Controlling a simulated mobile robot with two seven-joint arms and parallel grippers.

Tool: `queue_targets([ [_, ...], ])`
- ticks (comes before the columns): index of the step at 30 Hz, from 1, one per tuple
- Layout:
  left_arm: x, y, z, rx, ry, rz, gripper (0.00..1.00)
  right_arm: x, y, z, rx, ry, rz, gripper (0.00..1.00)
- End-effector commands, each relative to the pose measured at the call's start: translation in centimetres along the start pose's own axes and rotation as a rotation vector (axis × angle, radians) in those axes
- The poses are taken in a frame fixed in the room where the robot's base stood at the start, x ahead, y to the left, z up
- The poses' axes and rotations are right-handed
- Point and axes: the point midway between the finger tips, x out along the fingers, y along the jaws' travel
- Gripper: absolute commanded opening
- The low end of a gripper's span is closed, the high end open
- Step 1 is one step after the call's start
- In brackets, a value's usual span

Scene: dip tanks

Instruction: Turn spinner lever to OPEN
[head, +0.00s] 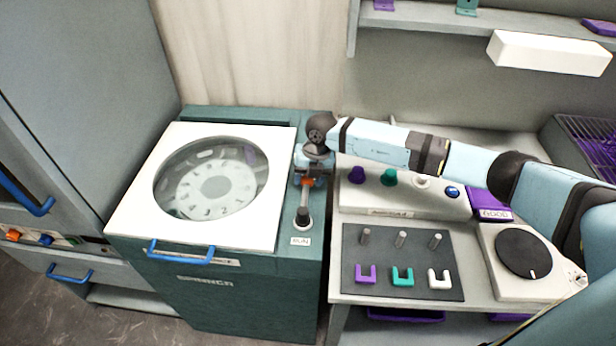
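The spinner (255,295) is a dark teal cabinet with a white lid and a round window, and the lid looks shut. Its lever (304,214) is at the right of the top, with a dark round base, a grey shaft pointing away to the back and an orange end. A small label (300,241) in front of the base appears to read RUN. No OPEN label is legible. My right gripper (308,180) points down at the lever's orange end, close around or against it. Its fingertips are small and partly hidden, so its grip is unclear. My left gripper is out of view.
A bench stands right of the spinner, with a console (405,195) of coloured knobs, a dark mat (385,240) with pegs and U-shaped pieces, and a black turntable (523,254). My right arm spans above it. A shelf (430,14) hangs behind.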

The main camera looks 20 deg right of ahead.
Motion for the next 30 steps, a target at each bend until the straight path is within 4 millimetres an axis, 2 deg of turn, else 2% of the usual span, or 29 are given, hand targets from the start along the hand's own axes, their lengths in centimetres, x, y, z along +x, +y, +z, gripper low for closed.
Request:
queue_targets([
  [10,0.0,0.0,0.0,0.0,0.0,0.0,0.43,-0.1,0.0,0.0,-0.002,0.0,0.001,0.64],
  [14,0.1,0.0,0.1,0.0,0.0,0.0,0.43,-1.0,0.0,0.0,-0.002,-0.001,0.001,0.64],
  [17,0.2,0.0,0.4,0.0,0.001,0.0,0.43,-2.7,0.0,0.0,-0.003,-0.002,0.001,0.64],
  [27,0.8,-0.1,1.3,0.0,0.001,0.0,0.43,-10.3,-0.1,0.1,-0.001,-0.003,0.001,0.64],
  [30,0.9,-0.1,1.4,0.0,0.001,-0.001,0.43,-12.0,-0.1,0.0,-0.001,-0.002,0.001,0.64],
])
